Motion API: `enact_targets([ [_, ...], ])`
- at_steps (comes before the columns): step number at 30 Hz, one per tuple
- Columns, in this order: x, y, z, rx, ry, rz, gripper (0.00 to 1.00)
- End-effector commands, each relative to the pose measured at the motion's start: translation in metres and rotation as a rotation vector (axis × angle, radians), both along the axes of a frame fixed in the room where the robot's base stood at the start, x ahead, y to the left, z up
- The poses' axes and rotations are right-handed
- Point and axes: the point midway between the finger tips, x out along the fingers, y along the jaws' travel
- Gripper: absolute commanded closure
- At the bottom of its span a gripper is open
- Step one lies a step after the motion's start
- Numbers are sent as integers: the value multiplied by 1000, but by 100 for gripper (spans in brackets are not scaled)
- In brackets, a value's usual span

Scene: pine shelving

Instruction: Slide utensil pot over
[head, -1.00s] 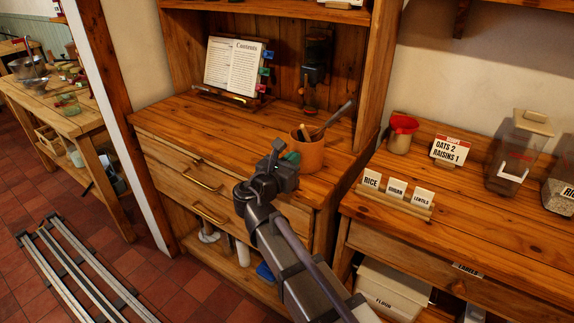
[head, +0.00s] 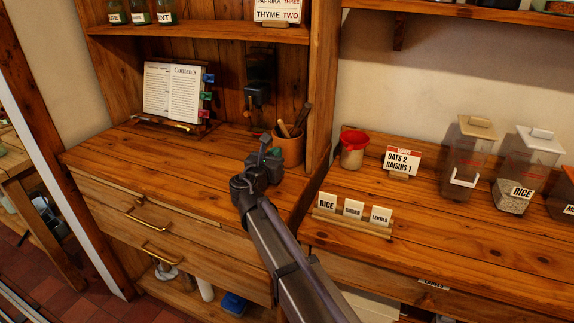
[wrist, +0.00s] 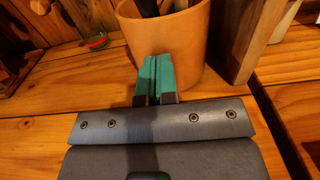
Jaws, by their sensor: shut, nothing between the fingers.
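The utensil pot (head: 288,151) is an orange-brown cylinder holding several utensils. It stands upright on the wooden counter, close to the right-hand upright of the shelf unit. My gripper (head: 273,156) is at the pot's near side, low over the counter. In the wrist view, its green fingers (wrist: 155,76) are shut together and empty. Their tips overlap the lower front of the pot (wrist: 180,42) and seem to touch it, outside its wall. The pot's base is partly hidden behind the fingers.
A cookbook (head: 172,92) on a stand is at the left, and a dark wall-mounted device (head: 258,94) is behind. The shelf upright (head: 322,90) bounds the right side. Beyond it are a red-topped jar (head: 353,150) and label cards (head: 353,210). The counter's left front is clear.

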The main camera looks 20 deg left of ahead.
Motion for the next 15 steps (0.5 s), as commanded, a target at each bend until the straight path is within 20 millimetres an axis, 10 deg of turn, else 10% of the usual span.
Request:
enact_targets([
  [15,29,-1,0,0,0,-1,100],
])
